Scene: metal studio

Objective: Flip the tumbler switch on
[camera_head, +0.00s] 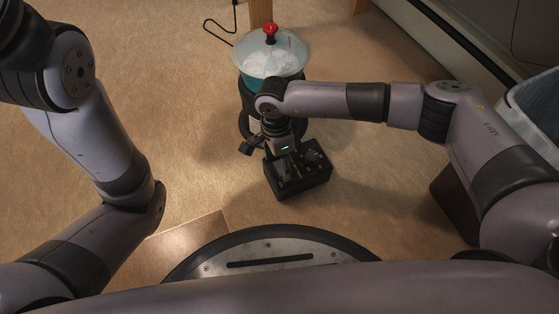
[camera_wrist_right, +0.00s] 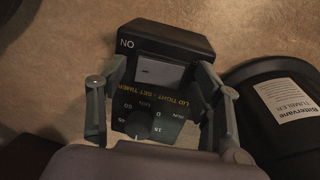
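The tumbler's black control box (camera_head: 305,184) sits on the floor in front of the tumbler. In the right wrist view, the box (camera_wrist_right: 158,37) carries a pale switch (camera_wrist_right: 160,73) near an ON mark, plus a round timer knob (camera_wrist_right: 138,123). The switch's position is hard to tell. My right gripper (camera_head: 286,165) is over the box, pointing down. In the wrist view its fingers (camera_wrist_right: 160,78) are apart, one on each side of the switch, with nothing held. I cannot tell whether they touch the box. My left gripper is out of view.
The tumbler (camera_head: 266,58) has a clear domed lid with a red knob and stands just behind the box. Its dark base (camera_wrist_right: 278,105) is close beside my right gripper. A black cord (camera_head: 216,24) lies at the back. A grey bin (camera_head: 535,105) stands at right.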

